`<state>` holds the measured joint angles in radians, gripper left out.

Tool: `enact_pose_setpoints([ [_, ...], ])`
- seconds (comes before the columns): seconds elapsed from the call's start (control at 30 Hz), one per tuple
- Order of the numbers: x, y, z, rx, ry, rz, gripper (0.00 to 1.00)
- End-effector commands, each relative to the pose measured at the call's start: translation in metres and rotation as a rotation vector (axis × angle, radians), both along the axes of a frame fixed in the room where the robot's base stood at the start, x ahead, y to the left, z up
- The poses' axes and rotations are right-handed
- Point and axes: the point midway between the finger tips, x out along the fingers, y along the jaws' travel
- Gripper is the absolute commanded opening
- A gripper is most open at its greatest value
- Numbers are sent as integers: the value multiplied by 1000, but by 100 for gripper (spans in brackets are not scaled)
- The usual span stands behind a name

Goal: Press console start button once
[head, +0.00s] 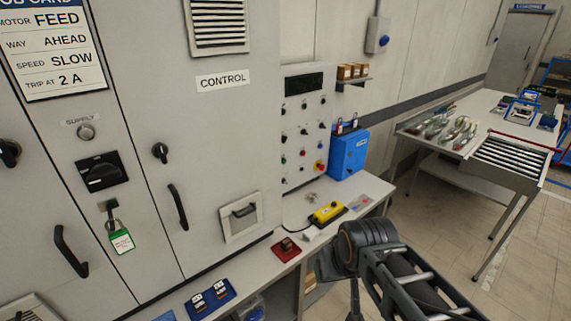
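A light grey panel (294,102) with a dark display and rows of small knobs and buttons stands beside the cabinet marked CONTROL. A red button on yellow (319,166) sits at its lower right, and small green and red spots show among the others. A yellow box (327,213) with small dark and red marks lies on the bench below. I cannot tell which of these is the console or which button is start. My dark arm reaches in from the lower right, in front of the bench. My gripper's fingers do not show.
The narrow bench (262,262) carries a red tray (286,250) and a blue tray (209,298) with small parts. A blue box (347,152) with red padlocks stands behind. A green-tagged padlock (121,242) hangs on the cabinet. A roller table (510,160) stands right; floor between is clear.

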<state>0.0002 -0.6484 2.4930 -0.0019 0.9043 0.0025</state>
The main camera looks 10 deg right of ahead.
Motion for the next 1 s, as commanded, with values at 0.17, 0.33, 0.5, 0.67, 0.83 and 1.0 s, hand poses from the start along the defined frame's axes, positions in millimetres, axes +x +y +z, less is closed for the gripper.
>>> enact_pose_setpoints([
  [0.17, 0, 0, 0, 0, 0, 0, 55],
  [0.33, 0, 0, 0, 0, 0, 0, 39],
  [0.5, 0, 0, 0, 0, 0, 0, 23],
  [0.67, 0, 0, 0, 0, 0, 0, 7],
  [0.83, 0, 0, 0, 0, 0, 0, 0],
  [1.0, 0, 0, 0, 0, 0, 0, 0],
])
